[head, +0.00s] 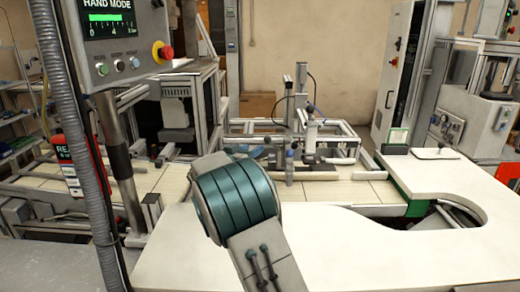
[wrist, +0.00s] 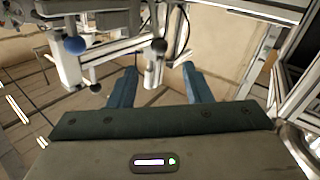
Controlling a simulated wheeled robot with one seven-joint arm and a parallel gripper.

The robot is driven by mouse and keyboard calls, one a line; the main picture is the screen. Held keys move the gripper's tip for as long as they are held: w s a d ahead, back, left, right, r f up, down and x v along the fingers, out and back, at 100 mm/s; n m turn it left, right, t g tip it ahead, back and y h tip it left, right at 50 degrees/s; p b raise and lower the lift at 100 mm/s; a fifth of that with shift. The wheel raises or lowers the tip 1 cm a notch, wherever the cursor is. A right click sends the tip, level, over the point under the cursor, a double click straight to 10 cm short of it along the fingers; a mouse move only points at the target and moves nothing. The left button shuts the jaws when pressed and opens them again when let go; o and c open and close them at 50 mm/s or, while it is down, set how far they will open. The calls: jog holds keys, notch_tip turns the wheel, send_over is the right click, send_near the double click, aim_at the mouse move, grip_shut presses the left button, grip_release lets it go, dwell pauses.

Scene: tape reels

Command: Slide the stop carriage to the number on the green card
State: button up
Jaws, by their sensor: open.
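My gripper (wrist: 160,72) is open in the wrist view, with its two blue fingers apart. A silver upright post (wrist: 153,70) with a dark knob shows beyond and between the fingertips; I see no contact. In the head view my own teal arm joint covers part of the bench, and I cannot make out the gripper clearly. A small card with a green edge (head: 398,137) stands at the back of the white worktop; its number is too small to read. I cannot tell for sure which part is the stop carriage.
Metal posts (head: 302,90) and clamps stand on the slatted bench behind my arm. A blue ball knob (wrist: 74,45) shows at upper left in the wrist view. The white worktop (head: 360,250) is mostly clear, with a curved cutout at right. A control panel (head: 115,35) hangs at left.

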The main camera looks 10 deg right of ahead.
jog(key=shift+v, duration=1.75)
